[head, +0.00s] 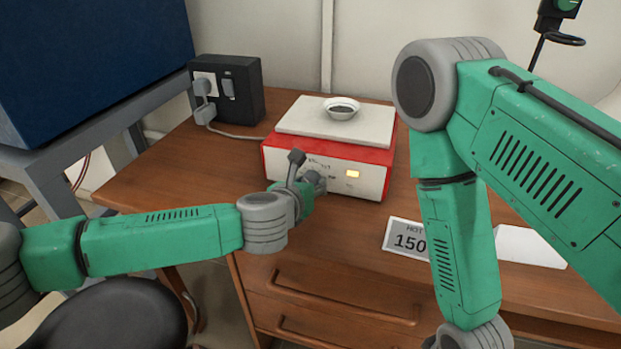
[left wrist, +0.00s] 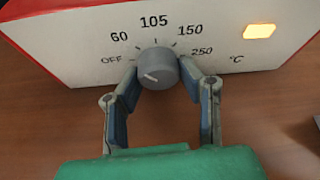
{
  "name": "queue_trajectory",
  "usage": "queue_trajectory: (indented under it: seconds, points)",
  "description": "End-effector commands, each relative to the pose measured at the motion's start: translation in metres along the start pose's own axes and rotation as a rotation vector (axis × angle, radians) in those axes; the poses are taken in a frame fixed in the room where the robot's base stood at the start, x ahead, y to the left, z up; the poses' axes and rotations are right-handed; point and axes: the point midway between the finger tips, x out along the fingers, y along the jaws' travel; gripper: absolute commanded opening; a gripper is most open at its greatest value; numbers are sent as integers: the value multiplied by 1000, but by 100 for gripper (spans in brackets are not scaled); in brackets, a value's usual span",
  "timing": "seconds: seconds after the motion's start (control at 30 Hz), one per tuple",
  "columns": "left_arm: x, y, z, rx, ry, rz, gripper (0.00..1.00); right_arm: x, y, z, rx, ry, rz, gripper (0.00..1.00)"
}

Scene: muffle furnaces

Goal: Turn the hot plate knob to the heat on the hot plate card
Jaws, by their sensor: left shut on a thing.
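The hot plate (head: 325,150) is a red box with a pale front and a white top plate, standing on the desk. Its grey knob (left wrist: 158,68) sits below a dial marked OFF, 60, 105, 150 and 250 °C. A short white mark on the knob's face lies toward the lower left, near the OFF side. My left gripper (left wrist: 159,75) is shut on the knob, one finger on each side. In the head view it is at the hot plate's front (head: 310,181). The hot plate card (head: 406,238) shows 150; my right arm hides part of it. My right gripper is out of view.
An orange lamp (head: 352,174) glows on the hot plate's front. A small dish (head: 342,108) with dark contents stands on top. A black socket box (head: 228,88) with a plug is behind left. A blank white card (head: 530,247) lies at right.

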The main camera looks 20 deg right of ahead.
Motion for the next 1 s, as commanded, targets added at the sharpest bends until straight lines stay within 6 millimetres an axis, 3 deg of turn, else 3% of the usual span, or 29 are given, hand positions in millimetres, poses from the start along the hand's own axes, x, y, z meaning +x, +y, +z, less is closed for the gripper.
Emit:
queue_trajectory:
  seconds: [0.5,1.0]
  points:
    - [-1,-1,1,457,0,190,4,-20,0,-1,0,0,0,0]
    - [0,-2,-1,896,0,368,4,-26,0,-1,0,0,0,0]
